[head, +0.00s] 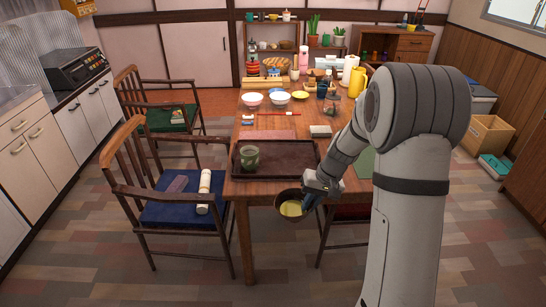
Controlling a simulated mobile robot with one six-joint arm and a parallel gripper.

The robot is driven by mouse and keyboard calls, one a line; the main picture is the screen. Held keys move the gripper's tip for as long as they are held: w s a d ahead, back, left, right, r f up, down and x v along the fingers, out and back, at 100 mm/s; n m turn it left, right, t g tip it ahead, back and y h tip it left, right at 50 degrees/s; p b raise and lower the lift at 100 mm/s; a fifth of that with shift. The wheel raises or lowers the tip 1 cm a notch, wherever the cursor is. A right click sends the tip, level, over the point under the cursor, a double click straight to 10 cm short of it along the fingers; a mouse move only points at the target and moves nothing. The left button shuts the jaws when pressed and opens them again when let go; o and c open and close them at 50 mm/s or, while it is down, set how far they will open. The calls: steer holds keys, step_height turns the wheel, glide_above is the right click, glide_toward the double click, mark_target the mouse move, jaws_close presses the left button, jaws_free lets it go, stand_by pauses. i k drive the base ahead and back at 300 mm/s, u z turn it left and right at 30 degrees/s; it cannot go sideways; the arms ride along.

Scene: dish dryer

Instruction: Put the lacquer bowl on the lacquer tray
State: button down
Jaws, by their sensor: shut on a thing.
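The lacquer bowl (281,197), dark brown outside with something yellowish inside, is at the near edge of the table. My gripper (307,199) is shut on the bowl's right side and holds it beyond the table's front edge, nearer to me than the tray. The fingertips are small and partly hidden. The lacquer tray (292,160) is a dark brown rectangle near the table's front edge. A green cup (250,157) stands on its left part; the tray's middle and right part look bare.
The wooden table (235,187) holds two bowls (266,100), a yellow dish (300,95), red chopsticks (275,114) and bottles further back. A green mat (365,163) lies right of the tray, partly behind my arm. Chairs (180,213) stand at the left, one carrying a white roll (204,185).

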mark_target(296, 159)
steer(key=i, duration=0.9)
steer(key=z, duration=0.05)
